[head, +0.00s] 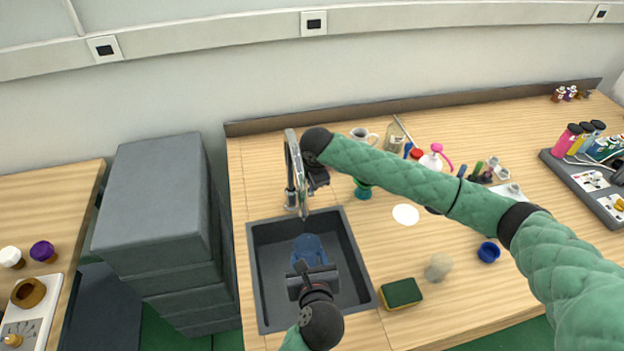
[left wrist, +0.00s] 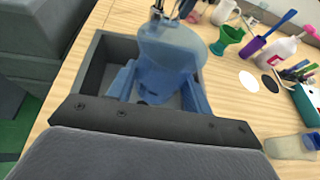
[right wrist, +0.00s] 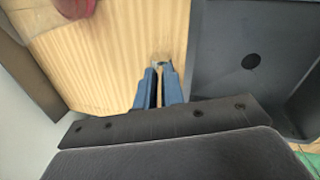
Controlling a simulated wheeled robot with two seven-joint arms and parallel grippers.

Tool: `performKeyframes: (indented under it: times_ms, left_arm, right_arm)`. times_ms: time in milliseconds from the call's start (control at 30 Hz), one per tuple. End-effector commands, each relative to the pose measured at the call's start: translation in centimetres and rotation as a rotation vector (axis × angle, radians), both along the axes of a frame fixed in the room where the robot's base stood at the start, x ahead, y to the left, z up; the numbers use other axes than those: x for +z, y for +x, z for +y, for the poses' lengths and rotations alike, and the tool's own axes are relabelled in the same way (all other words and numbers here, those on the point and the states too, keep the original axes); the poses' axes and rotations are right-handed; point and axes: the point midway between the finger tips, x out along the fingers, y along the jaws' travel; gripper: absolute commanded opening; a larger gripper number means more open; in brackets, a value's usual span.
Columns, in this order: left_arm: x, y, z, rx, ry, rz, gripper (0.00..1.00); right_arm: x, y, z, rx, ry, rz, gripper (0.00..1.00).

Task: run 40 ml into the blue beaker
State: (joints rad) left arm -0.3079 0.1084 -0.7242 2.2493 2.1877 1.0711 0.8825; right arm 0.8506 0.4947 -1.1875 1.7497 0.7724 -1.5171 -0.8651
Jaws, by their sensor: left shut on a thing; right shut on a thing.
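The translucent blue beaker (head: 308,246) is held over the sink (head: 262,290); it also shows in the left wrist view (left wrist: 170,52), upright or nearly so. My left gripper (head: 309,266) is shut on it, its blue fingers on either side. The metal tap (head: 291,160) stands behind the sink, and its spout end lies near the beaker's top in the left wrist view. My right gripper (head: 304,184) is beside the tap, shut on a small metal part, apparently the tap handle (right wrist: 163,63). I cannot make out a water stream or the level in the beaker.
A green cup (head: 362,191) and a white disc (head: 405,214) are behind. Grey drawers (head: 160,210) stand left. My right arm crosses above the counter.

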Motion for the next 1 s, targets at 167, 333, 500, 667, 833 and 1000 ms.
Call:
performKeyframes:
  times_ms: [167, 333, 500, 667, 833, 1000]
  left_arm:
    - [0.0, 0.0, 0.0, 0.0, 0.0, 0.0, 0.28]
    - [0.0, 0.0, 0.0, 0.0, 0.0, 0.0, 0.28]
    - [0.0, 0.0, 0.0, 0.0, 0.0, 0.0, 0.28]
    - [0.0, 0.0, 0.0, 0.0, 0.0, 0.0, 0.28]
    - [0.0, 0.0, 0.0, 0.0, 0.0, 0.0, 0.28]
    - [0.0, 0.0, 0.0, 0.0, 0.0, 0.0, 0.28]
  right_arm:
    - [-0.3, -0.8, -0.2, 0.002, 0.024, -0.124, 0.0]
    - [-0.5, -1.4, -0.3, 0.001, 0.044, -0.221, 0.0]
    - [-0.7, -1.7, -0.4, 0.001, 0.057, -0.288, 0.0]
    - [-0.7, -1.9, -0.4, 0.001, 0.065, -0.319, 0.0]
    - [-0.7, -1.9, -0.4, 0.001, 0.066, -0.329, 0.0]
    - [-0.7, -1.9, -0.4, 0.001, 0.067, -0.328, 0.0]
